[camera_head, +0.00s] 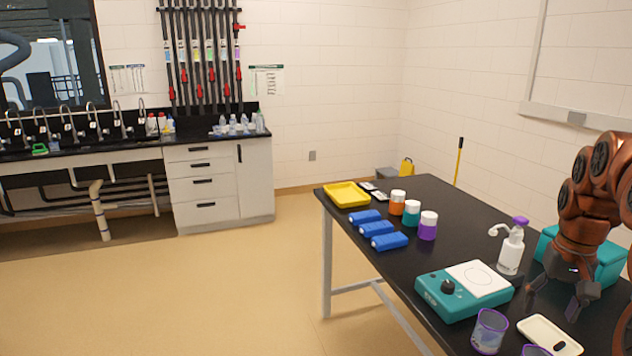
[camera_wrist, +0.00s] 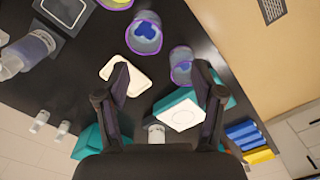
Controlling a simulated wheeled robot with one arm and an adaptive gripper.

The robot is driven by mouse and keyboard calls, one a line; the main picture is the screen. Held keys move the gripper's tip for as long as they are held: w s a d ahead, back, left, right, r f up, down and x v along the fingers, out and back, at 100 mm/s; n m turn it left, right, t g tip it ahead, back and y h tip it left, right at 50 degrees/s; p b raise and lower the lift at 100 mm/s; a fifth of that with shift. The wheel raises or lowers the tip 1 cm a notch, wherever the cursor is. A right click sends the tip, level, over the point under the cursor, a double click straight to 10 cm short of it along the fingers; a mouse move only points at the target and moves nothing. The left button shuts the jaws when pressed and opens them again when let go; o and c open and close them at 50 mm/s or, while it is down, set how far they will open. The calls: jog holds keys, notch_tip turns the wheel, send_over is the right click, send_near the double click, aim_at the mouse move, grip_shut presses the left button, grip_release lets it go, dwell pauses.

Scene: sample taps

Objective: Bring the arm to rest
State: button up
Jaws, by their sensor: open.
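My gripper (camera_head: 556,300) hangs at the right side of the head view, fingers pointing down over the black table (camera_head: 440,215). Its two fingers also show in the wrist view (camera_wrist: 162,72), spread apart with nothing held between them. The copper-coloured arm above it is folded and partly cut off by the right edge. The gripper is behind a cream tray (camera_head: 548,336) and right of a white pump bottle (camera_head: 510,254). Whether the fingertips touch the table cannot be told.
A teal stirrer (camera_head: 445,303), a purple-rimmed beaker (camera_head: 489,332) and a teal box (camera_head: 611,262) are close by. Blue blocks (camera_head: 376,229), lidded jars (camera_head: 412,212) and a yellow tray (camera_head: 346,196) stand farther off. The sink counter (camera_head: 190,145) is across open floor.

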jog(key=s+a+f+n, duration=0.15)
jog(key=s+a, duration=0.25)
jog(key=a, duration=0.6)
jog(key=s+a+n, duration=0.2)
jog(key=s+a, duration=0.2)
jog(key=a, duration=0.5)
jog(key=s+a+f+g, duration=0.1)
jog(key=s+a+f, duration=0.2)
jog(key=s, duration=0.5)
jog(key=s+a+f+n, duration=0.1)
jog(key=s+a+f, duration=0.3)
jog(key=s, duration=0.4)
jog(key=shift+a+g, duration=0.4)
jog(key=shift+a, duration=0.35)
jog(key=shift+s, duration=0.1)
